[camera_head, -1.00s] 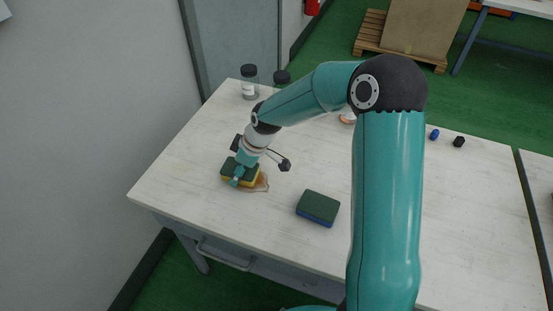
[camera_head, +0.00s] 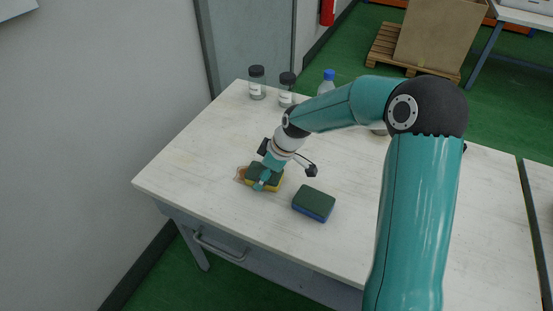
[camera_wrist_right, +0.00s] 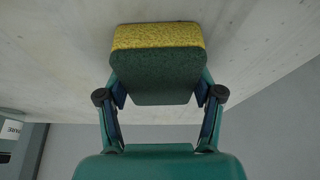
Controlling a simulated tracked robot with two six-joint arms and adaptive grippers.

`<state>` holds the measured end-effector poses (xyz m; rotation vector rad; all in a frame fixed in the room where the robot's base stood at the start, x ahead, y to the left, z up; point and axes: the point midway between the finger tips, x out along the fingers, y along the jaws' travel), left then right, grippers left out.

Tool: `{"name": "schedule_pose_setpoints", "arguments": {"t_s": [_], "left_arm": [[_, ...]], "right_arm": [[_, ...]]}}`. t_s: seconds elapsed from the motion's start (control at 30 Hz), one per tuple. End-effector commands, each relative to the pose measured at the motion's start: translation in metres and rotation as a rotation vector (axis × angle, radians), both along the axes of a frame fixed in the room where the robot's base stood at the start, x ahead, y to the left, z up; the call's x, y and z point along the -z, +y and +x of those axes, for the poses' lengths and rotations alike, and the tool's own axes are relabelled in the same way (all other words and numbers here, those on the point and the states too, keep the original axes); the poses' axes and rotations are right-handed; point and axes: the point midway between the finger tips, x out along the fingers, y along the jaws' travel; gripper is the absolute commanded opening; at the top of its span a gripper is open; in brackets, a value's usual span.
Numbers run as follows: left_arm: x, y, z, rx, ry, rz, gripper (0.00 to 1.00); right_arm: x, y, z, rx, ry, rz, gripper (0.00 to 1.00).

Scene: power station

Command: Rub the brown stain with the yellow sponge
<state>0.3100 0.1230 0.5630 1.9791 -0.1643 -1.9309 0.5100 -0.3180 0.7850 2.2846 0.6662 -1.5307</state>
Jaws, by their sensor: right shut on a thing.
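The yellow sponge (camera_head: 276,187) has a dark green top layer and sits on the left part of the white table (camera_head: 190,170). My right gripper (camera_head: 266,177) is shut on it from above. In the right wrist view the sponge (camera_wrist_right: 157,36) lies between the two fingers, its yellow side against or very near the tabletop. The brown stain (camera_head: 240,174) shows as a tan patch at the sponge's left edge; the rest of it is hidden under the sponge. My left gripper is not in view.
A second sponge, green over blue (camera_head: 314,203), lies to the right of the gripper. Two black-lidded jars (camera_head: 257,84) (camera_head: 287,92) and a blue-capped bottle (camera_head: 327,83) stand along the back edge. The front left tabletop is clear. A wall borders the left.

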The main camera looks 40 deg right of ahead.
Motion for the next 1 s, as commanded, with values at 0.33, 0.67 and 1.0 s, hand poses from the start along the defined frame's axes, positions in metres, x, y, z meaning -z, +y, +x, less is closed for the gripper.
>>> {"name": "schedule_pose_setpoints", "arguments": {"t_s": [0.33, 0.67, 1.0], "left_arm": [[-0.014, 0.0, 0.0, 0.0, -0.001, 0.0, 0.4], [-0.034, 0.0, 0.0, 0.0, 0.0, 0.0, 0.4], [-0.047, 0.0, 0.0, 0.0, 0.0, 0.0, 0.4]], "right_arm": [[-0.028, -0.002, 0.0, -0.008, 0.001, 0.0, 0.38], [-0.058, -0.001, 0.001, -0.009, -0.001, 0.0, 0.38], [-0.079, 0.003, 0.003, -0.017, -0.001, 0.001, 0.38]]}}
